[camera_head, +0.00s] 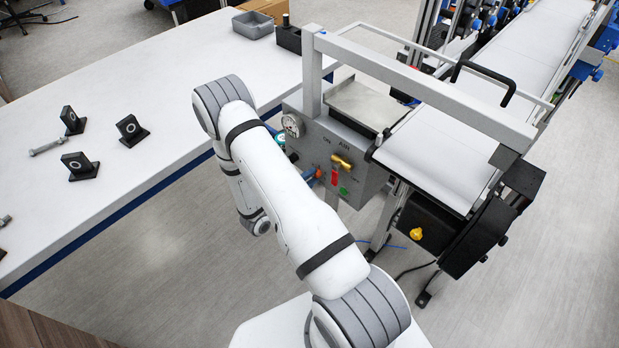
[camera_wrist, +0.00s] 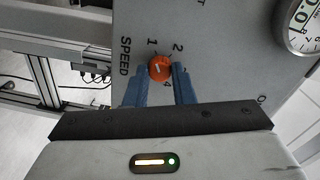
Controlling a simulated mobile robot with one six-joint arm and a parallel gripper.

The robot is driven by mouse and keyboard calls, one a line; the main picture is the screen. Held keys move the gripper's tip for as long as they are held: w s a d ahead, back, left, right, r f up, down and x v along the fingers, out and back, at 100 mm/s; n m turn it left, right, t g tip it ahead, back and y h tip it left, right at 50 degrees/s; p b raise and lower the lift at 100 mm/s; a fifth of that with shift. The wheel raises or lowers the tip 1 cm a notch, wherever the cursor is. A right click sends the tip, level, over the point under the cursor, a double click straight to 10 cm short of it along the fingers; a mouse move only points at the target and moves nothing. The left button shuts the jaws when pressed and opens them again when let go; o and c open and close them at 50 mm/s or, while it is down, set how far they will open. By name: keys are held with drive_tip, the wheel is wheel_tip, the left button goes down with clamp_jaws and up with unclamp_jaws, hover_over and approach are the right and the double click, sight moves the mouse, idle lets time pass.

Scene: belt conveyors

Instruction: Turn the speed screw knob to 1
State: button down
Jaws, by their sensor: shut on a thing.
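The orange speed screw knob (camera_wrist: 160,62) sits on a grey panel in the wrist view. The word SPEED is printed beside it, with the numbers 1, 2 and 4 around it. A short white mark shows on the knob's face; I cannot tell exactly which number it points to. My gripper (camera_wrist: 160,73) has its two blue fingers on either side of the knob and is shut on it.
The box also carries a round gauge (camera_head: 291,126), a yellow valve (camera_head: 342,161) and a green button (camera_head: 343,190). A conveyor belt (camera_head: 440,150) runs on the right. A white table (camera_head: 150,75) with small black brackets stands on the left.

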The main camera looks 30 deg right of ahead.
drive_tip(key=shift+w, duration=0.1)
idle(0.3)
drive_tip(key=c, duration=1.2)
unclamp_jaws()
drive_tip(key=shift+c, duration=0.2)
drive_tip(key=b+v, duration=0.1)
drive_tip(key=v, duration=0.7)
